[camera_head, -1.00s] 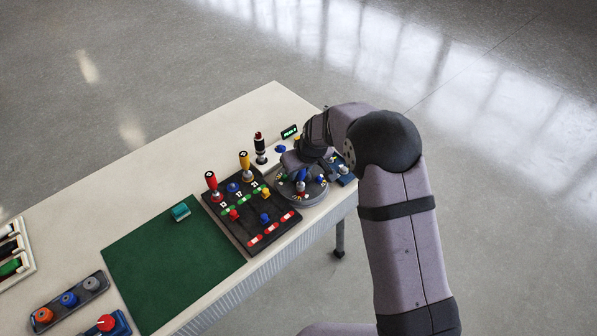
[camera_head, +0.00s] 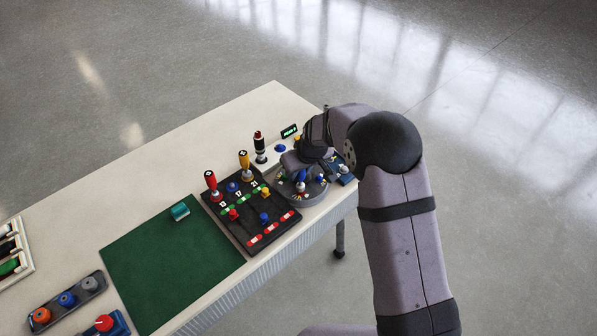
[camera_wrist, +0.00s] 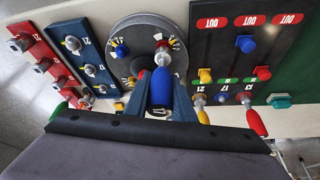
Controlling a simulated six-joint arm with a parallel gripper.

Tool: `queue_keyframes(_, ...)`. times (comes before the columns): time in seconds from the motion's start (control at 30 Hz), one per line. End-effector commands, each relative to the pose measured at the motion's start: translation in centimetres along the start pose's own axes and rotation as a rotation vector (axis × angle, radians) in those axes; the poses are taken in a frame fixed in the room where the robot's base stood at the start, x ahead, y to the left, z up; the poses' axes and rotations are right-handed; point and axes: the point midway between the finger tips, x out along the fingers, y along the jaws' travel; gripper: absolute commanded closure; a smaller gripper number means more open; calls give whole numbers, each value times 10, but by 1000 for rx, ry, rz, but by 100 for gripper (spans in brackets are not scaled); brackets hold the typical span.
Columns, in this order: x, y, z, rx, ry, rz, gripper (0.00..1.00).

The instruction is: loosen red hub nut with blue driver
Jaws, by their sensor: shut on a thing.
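My gripper (camera_wrist: 161,104) is shut on the blue driver (camera_wrist: 161,86), one finger on each side of its handle. The driver's metal end points at the round grey hub (camera_wrist: 120,35) and meets a silver socket or nut near the hub's rim. A bit of red shows beside the driver, but I cannot tell whether it is the red hub nut. The nut under the driver is hidden. In the head view the driver (camera_head: 302,175) stands over the hub (camera_head: 316,195), below my wrist.
A dark board (camera_head: 240,222) with red, yellow and blue nuts and "OUT" labels is beside the hub. Red (camera_head: 211,183), yellow (camera_head: 245,162) and black-white (camera_head: 260,148) drivers stand nearby. A green mat (camera_head: 165,265) is mostly clear.

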Motion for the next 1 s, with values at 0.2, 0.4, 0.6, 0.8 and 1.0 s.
queue_keyframes(0.2,3,0,1,0,1,0,100)
queue_keyframes(0.4,6,0,2,0,1,0,100)
queue_keyframes(0.6,8,0,3,0,1,0,100)
queue_keyframes(0.8,11,0,4,0,1,0,100)
queue_keyframes(1.0,13,0,5,0,1,0,100)
